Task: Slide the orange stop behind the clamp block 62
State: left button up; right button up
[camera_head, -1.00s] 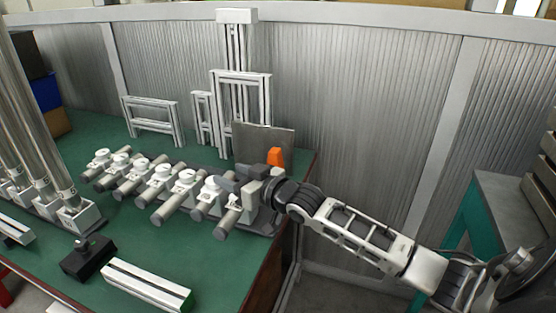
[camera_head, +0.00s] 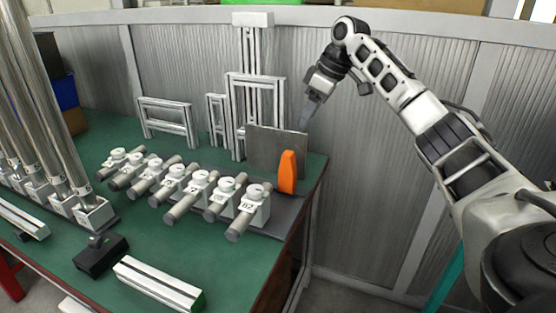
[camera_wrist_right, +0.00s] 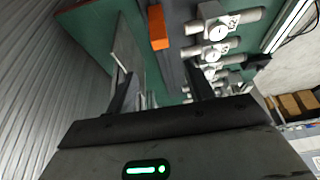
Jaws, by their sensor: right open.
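The orange stop (camera_head: 287,172) stands upright near the right end of the dark base, in front of a grey upright plate (camera_head: 268,148). The end clamp block (camera_head: 255,207), whose label looks like 62 or 82, stands nearer the camera and left of the stop; a gap shows between them. My right gripper (camera_head: 309,112) is open and empty, above and behind the stop. In the right wrist view the stop (camera_wrist_right: 158,27) lies ahead of the open fingers (camera_wrist_right: 162,92), with clamp blocks (camera_wrist_right: 218,32) to its right. My left gripper is not in view.
Several similar clamp blocks with round bars (camera_head: 170,180) run left along the green table (camera_head: 150,235). White frames (camera_head: 166,118) and tall metal columns (camera_head: 50,120) stand at the back and left. A black box (camera_head: 100,255) and white rail (camera_head: 158,283) lie in front.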

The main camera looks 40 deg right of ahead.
aim_at(289, 153)
pick_arm(q)
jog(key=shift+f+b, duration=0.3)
jog(key=shift+b, duration=0.35)
pick_arm(e)
jog(key=x, duration=1.5)
jog(key=shift+w+a+f, duration=0.1)
jog(key=shift+f, duration=0.25)
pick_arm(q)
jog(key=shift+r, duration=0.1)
pick_arm(e)
jog(key=shift+c, duration=0.3)
